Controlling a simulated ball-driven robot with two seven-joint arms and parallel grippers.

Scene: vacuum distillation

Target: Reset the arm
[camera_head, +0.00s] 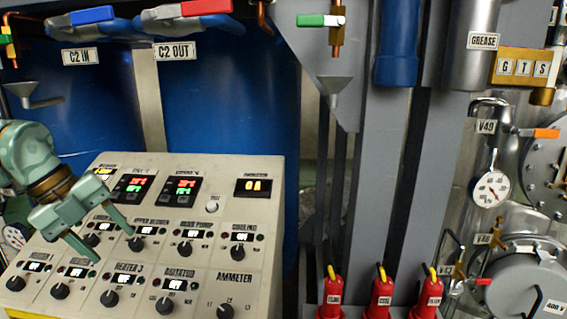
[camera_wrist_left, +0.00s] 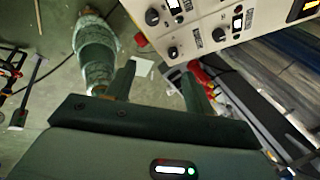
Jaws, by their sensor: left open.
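My left arm (camera_head: 32,155) comes in from the left edge in the head view. It is green-grey and bent downward. My left gripper (camera_head: 115,246) is open and empty. Its two fingers are apart and point down to the right, in front of the control panel (camera_head: 233,206) with knobs and small displays. I cannot tell whether the fingers touch the panel. In the left wrist view the gripper (camera_wrist_left: 158,75) also shows spread fingers with nothing between them, over the floor. My right gripper is in neither view.
Blue tanks (camera_head: 225,110) stand behind the panel. Red-handled (camera_head: 206,7) and blue-handled (camera_head: 91,15) valves hang above. Grey posts (camera_head: 432,160) and red plugs (camera_head: 381,297) stand to the right, with a gauge (camera_head: 491,189) beyond. Open floor (camera_wrist_left: 50,120) shows in the left wrist view.

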